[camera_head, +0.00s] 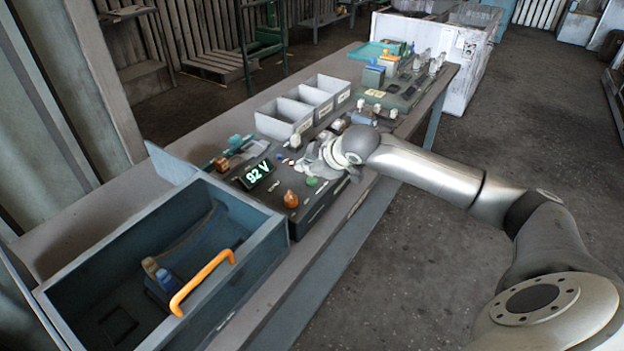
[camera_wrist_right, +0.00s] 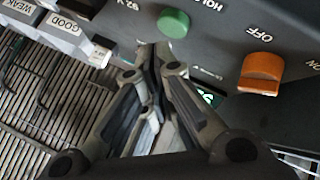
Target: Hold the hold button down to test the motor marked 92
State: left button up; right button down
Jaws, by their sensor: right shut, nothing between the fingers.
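The test box (camera_head: 318,206) is a dark unit on the bench, and its lit display (camera_head: 257,174) reads 92 V in green. A green button (camera_wrist_right: 173,23) sits beside the "HOLD" lettering in the right wrist view; it also shows in the head view (camera_head: 311,181). An orange switch (camera_wrist_right: 260,72) lies between "OFF" and "ON" marks. My right gripper (camera_wrist_right: 153,48) is shut and empty, its tips close beside the green button. I cannot tell whether they touch the panel. I cannot make out a motor marked 92. My left gripper is not in view.
A blue-grey crate (camera_head: 262,262) with an orange handle (camera_head: 202,283) stands at the near left. Grey bins (camera_head: 284,127) stand behind the test box. Labels "WEAK" and "GOOD" (camera_wrist_right: 66,24) show in the wrist view. Small parts and a further device (camera_head: 388,98) fill the bench's far end.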

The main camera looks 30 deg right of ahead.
aim_at(309, 181)
jog(key=shift+f, duration=0.25)
jog(key=shift+f, duration=0.15)
jog(key=shift+f, duration=0.5)
dwell(2.1)
jog(key=shift+p, duration=0.3)
jog(key=shift+r+p, duration=0.9)
jog(key=shift+p, duration=0.2)
notch_tip(309, 181, up, 5)
jog(key=p, duration=0.5)
jog(key=shift+r+p, duration=0.1)
jog(key=shift+p, duration=0.3)
